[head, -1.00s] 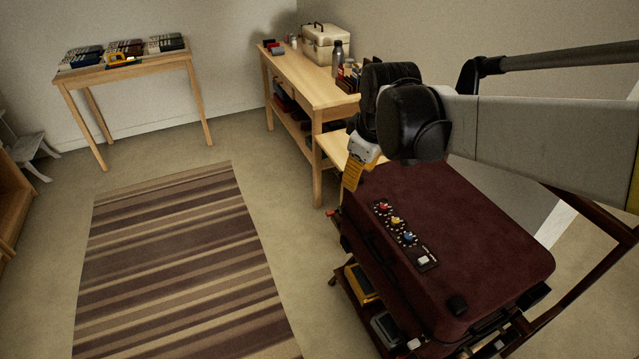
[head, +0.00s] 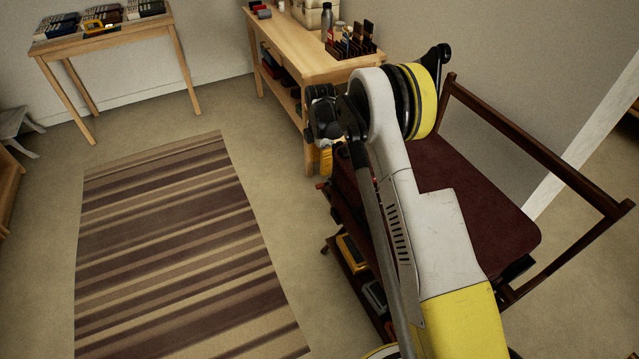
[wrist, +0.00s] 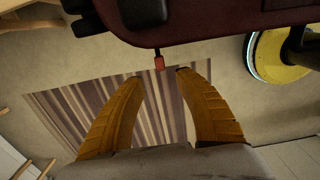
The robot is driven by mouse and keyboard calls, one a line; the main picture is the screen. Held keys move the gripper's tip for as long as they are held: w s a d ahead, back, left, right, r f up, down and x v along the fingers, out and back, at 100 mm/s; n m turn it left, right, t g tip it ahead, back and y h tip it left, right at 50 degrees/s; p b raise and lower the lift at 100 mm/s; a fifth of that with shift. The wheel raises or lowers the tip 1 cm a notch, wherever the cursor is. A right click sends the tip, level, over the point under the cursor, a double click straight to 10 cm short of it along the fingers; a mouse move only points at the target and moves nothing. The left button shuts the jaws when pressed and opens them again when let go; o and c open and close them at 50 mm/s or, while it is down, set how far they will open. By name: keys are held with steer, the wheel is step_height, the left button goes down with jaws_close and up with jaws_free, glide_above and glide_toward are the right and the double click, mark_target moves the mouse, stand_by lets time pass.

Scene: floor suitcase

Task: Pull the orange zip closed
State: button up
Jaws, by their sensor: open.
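The dark red suitcase (head: 480,210) lies on a dark wooden stand, partly hidden behind my arm in the head view. Its edge also crosses the top of the wrist view (wrist: 215,22). A small orange-red zip pull (wrist: 159,63) hangs from that edge on a short dark cord. My gripper (wrist: 160,75) is open, its two yellow fingers apart, with the pull near the gap between the fingertips. I cannot tell whether either finger touches it. In the head view my gripper (head: 324,160) is beside the suitcase's far left end, mostly hidden by my wrist.
The stand's dark rail (head: 540,150) rises on the right. A yellow case (head: 355,252) sits on its lower shelf. A wooden workbench (head: 300,62) with a bottle (head: 327,22) stands just behind my wrist. The striped rug (head: 180,240) on the left is clear.

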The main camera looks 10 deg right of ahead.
mark_target(320, 185)
step_height(320, 185, down, 10)
steer(key=b, duration=0.3)
steer(key=shift+r+b, duration=0.2)
steer(key=shift+b, duration=0.1)
jaws_close()
